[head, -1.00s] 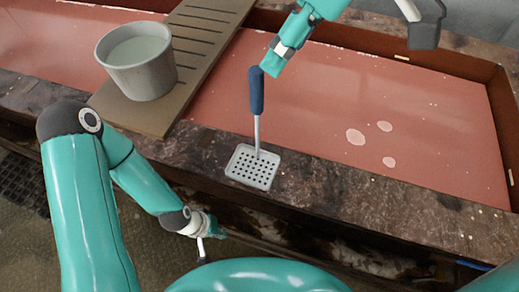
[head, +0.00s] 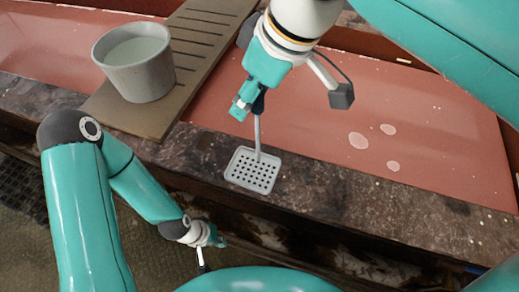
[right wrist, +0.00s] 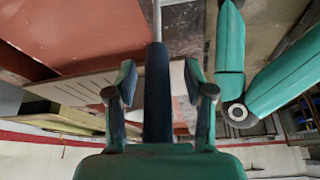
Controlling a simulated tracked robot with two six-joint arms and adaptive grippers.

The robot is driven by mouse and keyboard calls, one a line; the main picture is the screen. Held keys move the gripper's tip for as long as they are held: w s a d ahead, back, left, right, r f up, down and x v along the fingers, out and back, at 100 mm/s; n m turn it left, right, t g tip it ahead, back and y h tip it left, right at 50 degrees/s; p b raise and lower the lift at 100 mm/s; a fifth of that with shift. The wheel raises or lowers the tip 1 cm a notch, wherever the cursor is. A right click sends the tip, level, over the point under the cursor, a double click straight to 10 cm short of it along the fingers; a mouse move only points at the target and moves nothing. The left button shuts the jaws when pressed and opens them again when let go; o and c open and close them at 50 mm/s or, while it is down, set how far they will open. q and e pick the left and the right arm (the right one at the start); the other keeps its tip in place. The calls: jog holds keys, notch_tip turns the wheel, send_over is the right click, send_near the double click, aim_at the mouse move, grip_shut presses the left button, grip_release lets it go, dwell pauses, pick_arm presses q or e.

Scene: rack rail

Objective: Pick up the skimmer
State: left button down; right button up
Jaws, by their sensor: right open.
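The skimmer (head: 252,171) has a grey, square, perforated head resting on the dark stone ledge, with its handle pointing up. In the head view my right gripper (head: 246,104) is at the handle and hides most of it. In the right wrist view the blue handle (right wrist: 157,95) lies between the two fingers of my right gripper (right wrist: 158,82), with a gap on both sides. That gripper is open. My left gripper (head: 214,243) hangs low in front of the ledge, away from the skimmer; its jaw state is unclear.
A grey bucket (head: 141,82) of pale liquid stands on a slotted wooden board (head: 196,62) left of the skimmer. The board spans the trough (head: 310,110) of reddish liquid, which has pale patches (head: 358,140). The stone ledge (head: 370,200) is clear to the right.

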grip_shut()
jog(key=shift+r, duration=0.1)
dwell(0.4)
notch_tip(320, 180, up, 23)
jog(key=p, duration=1.1)
jog(key=shift+p, duration=0.4)
jog(key=shift+w, duration=0.1)
